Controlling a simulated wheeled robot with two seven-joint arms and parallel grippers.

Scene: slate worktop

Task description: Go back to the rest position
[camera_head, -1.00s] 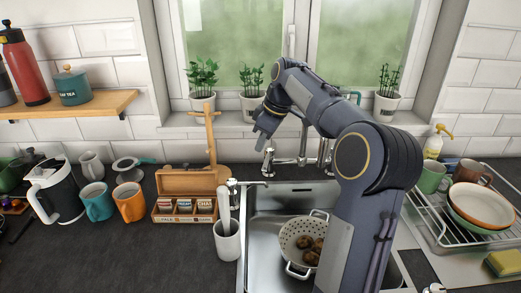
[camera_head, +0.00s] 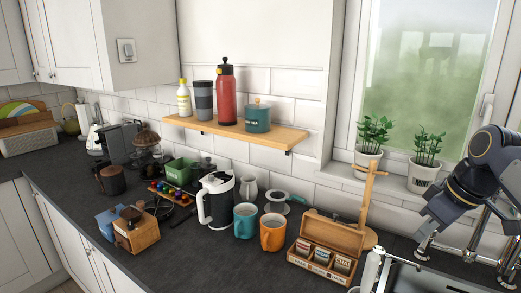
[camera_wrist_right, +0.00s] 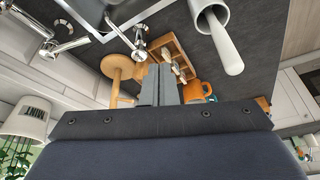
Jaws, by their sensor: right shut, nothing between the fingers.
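My right gripper (camera_head: 432,212) is at the right edge of the head view, in front of the window sill and above the back of the sink. My dark blue right arm is cut off by that edge. In the right wrist view its two grey fingers (camera_wrist_right: 158,86) are together with nothing between them. Beyond them are the wooden stand (camera_wrist_right: 122,70), the tea box (camera_wrist_right: 172,55) and an orange mug (camera_wrist_right: 196,92). My left gripper and left arm are in neither view.
In the head view the tea box (camera_head: 322,262) and wooden stand (camera_head: 364,205) are left of the tap. Orange (camera_head: 272,234) and teal (camera_head: 245,221) mugs and a white kettle (camera_head: 215,203) stand farther left. Potted plants (camera_head: 422,178) line the sill. A wooden shelf (camera_head: 222,127) carries bottles.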

